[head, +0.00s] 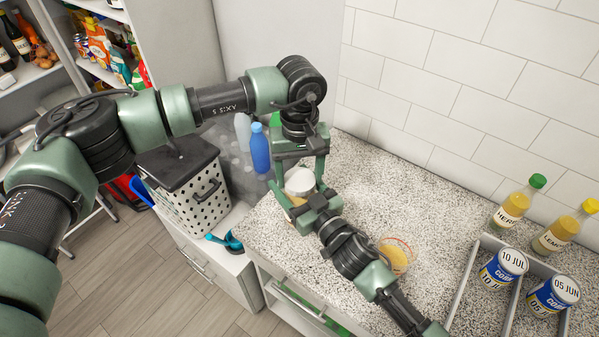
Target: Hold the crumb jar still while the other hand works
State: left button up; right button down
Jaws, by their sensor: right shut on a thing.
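The crumb jar, with a pale lid (299,181) and an orange-brown body (296,200), stands on the speckled counter near its left end. My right gripper (303,207) comes from the lower right and is shut on the jar low on its body. My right arm hides part of the jar. My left gripper (298,177) points down from above, its fingers apart on either side of the lid. Whether either finger touches the lid I cannot tell.
A clear measuring cup with orange contents (399,257) stands right of my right forearm. A blue bottle (260,150) and a dotted bin (188,203) are at the left.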

pick_arm(q)
jog(key=c, duration=0.7)
jog(key=n, duration=2.6)
jog(key=shift+r, duration=0.1)
jog(key=n, duration=0.4)
jog(key=shift+n, duration=0.4)
jog(key=n, duration=0.2)
jog(key=shift+n, duration=0.4)
